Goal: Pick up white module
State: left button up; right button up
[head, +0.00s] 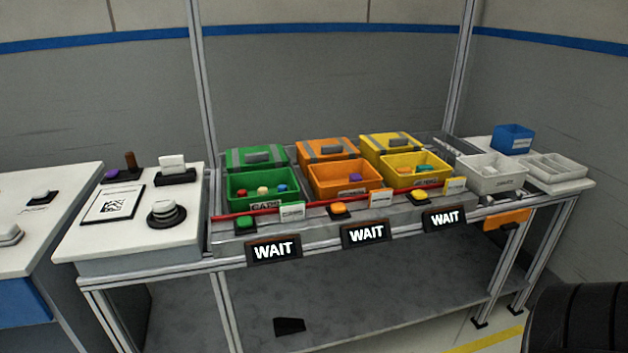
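No single thing is clearly marked as the white module. A white rectangular piece (172,163) stands upright in a black holder (175,179) at the back of the left white table. A white round stacked piece (165,211) sits on a black round base near that table's front right. A white piece (10,235) lies partly cut off at the far left edge. Neither of my grippers is in view. A dark rounded part fills the bottom right corner; I cannot tell if it is my arm.
Green (262,186), orange (340,178) and yellow (418,171) bins with small parts stand on the middle bench, behind WAIT signs (273,250). White trays (492,180) and a blue bin (513,139) are at right. A printed-code plate (113,205) lies on the left table.

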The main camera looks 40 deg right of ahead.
aim_at(488, 171)
jog(key=u, duration=0.15)
jog(key=i, duration=0.2)
jog(key=z, duration=2)
